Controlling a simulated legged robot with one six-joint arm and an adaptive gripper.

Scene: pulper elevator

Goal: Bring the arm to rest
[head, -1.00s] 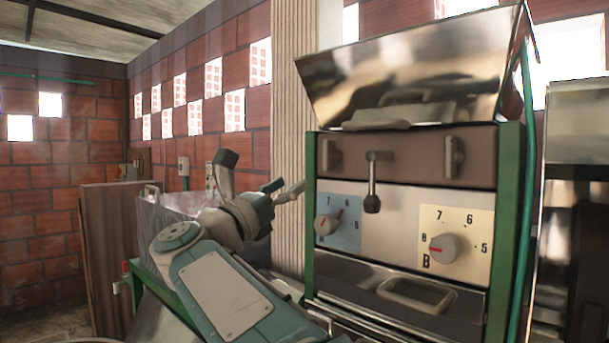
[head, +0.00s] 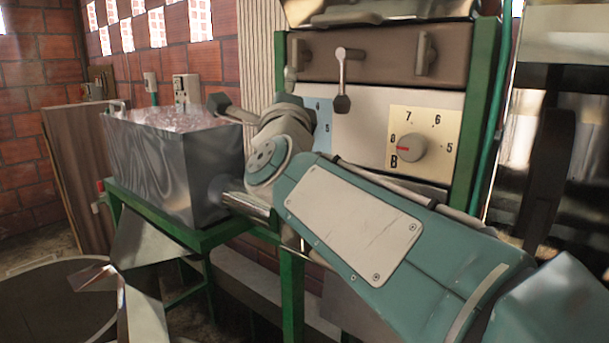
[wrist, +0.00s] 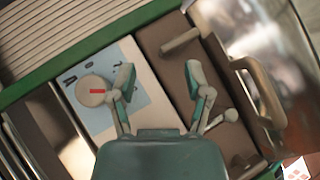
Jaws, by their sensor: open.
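My gripper (wrist: 160,82) is open and empty in the wrist view. Its two fingers are spread in front of the machine's front panel. The left finger shows over the pale blue plate, close beside a round dial with a red mark (wrist: 92,91); I cannot tell whether they touch. The right finger shows over the brown strip, near a lever with a round knob (wrist: 230,115). In the head view my arm (head: 350,215) reaches from the lower right toward the panel. It hides dial A there, and the fingers are not clear.
The panel also carries dial B (head: 411,146) and a hanging lever (head: 342,80). A metal tank (head: 180,165) stands on a green frame (head: 291,290) at left. A round dark vessel (head: 50,305) is at lower left. A brick wall (head: 40,60) stands behind.

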